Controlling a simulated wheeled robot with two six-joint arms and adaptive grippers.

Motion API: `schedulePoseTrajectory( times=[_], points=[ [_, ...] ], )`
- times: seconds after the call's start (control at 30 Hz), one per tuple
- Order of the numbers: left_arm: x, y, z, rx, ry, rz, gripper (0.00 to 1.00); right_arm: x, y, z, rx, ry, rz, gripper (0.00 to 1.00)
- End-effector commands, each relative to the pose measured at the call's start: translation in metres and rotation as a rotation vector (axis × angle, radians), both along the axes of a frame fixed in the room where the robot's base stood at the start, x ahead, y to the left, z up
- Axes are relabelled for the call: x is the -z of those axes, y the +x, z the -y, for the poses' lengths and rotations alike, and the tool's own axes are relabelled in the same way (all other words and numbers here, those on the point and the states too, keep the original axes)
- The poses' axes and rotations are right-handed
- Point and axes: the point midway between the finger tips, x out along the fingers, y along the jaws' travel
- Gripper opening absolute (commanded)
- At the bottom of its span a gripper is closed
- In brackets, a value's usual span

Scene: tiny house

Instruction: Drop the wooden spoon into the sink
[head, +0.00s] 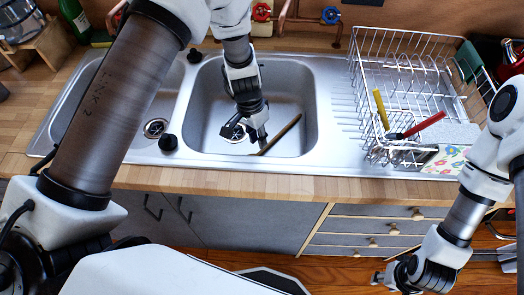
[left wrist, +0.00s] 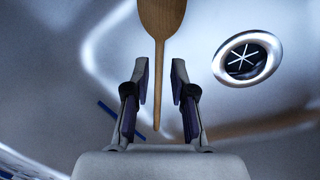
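The wooden spoon (head: 281,134) is inside the right basin of the steel sink (head: 305,95), slanting beside my left gripper (head: 258,138). In the left wrist view the spoon (left wrist: 160,20) has its bowl at the top, and its thin handle ends between the spread fingertips of my left gripper (left wrist: 160,75). Gaps show on both sides of the handle, so the fingers are open and do not grip it. I cannot tell whether the spoon rests fully on the basin floor. My right gripper (head: 382,277) hangs low at the right, in front of the drawers; its fingers are too small to read.
A wire dish rack (head: 400,60) with a yellow-handled and a red-handled utensil stands right of the basin. A floral cloth (head: 445,160) lies near the counter edge. The drain (left wrist: 246,58) is close to my left gripper. A green bottle (head: 74,18) stands at the back left.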

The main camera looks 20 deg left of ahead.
Motion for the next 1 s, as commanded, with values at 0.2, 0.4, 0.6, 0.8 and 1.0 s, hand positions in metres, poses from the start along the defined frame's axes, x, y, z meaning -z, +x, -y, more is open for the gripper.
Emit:
schedulePoseTrajectory(
  times=[0.2, 0.4, 0.6, 0.8, 1.0],
  points=[
    [0.036, -0.001, 0.007, 0.000, -0.001, -0.004, 0.24, -0.015, 0.000, 0.000, 0.000, 0.000, 0.000, 0.40],
    [0.047, -0.001, 0.009, 0.000, 0.000, 0.001, 0.24, -0.015, 0.000, 0.000, 0.000, 0.000, 0.000, 0.40],
    [0.047, -0.001, 0.009, 0.000, 0.000, 0.000, 0.00, -0.014, 0.000, 0.000, 0.000, 0.000, 0.000, 0.40],
    [0.046, -0.001, 0.009, 0.000, 0.000, 0.000, 0.00, -0.014, 0.000, 0.000, 0.000, 0.000, 0.000, 0.40],
    [0.044, -0.001, 0.009, 0.000, 0.000, 0.001, 0.00, -0.014, 0.000, 0.000, 0.000, 0.000, 0.000, 0.40]
  ],
)
